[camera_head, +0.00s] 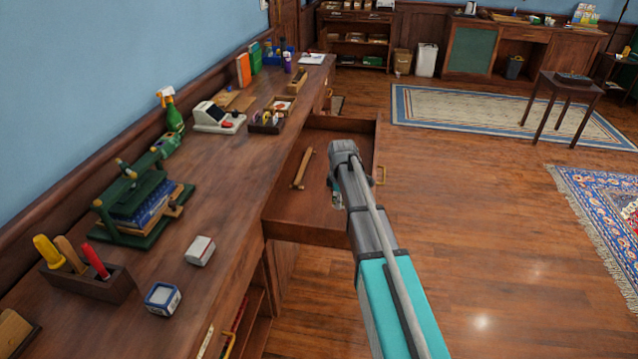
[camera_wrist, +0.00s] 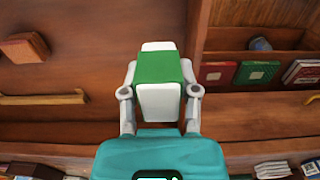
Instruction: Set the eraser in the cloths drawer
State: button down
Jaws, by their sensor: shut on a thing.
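The eraser (camera_wrist: 158,68), green with white ends, shows in the wrist view between the two fingers. My gripper (camera_wrist: 160,85) is shut on it, with a finger on each side. In the head view my gripper (camera_head: 335,192) is over the right part of an open drawer (camera_head: 325,210) in the long wooden counter. My own arm hides part of the drawer, and the eraser cannot be made out in that view. A light wooden tool (camera_head: 303,168) lies in the drawer. No cloths can be made out, so I cannot tell whether this is the cloths drawer.
The counter (camera_head: 225,165) holds a green press (camera_head: 140,205), a tool holder (camera_head: 90,280), small boxes (camera_head: 201,250) and a divided tray (camera_head: 272,115). Books (camera_wrist: 257,73) stand on a shelf in the wrist view. The floor right of the drawer is clear.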

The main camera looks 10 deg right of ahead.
jog(key=b, duration=0.3)
send_over(334, 225)
jog(key=s, duration=0.2)
jog(key=f, duration=0.4)
jog(key=shift+s+a, duration=0.15)
jog(key=shift+a, duration=0.05)
jog(key=shift+f, duration=0.15)
notch_tip(334, 225, down, 6)
jog(key=b, duration=0.6)
jog(key=shift+f+b, duration=1.9)
jog(key=shift+f, duration=0.1)
jog(key=shift+c, duration=1.8)
grip_release()
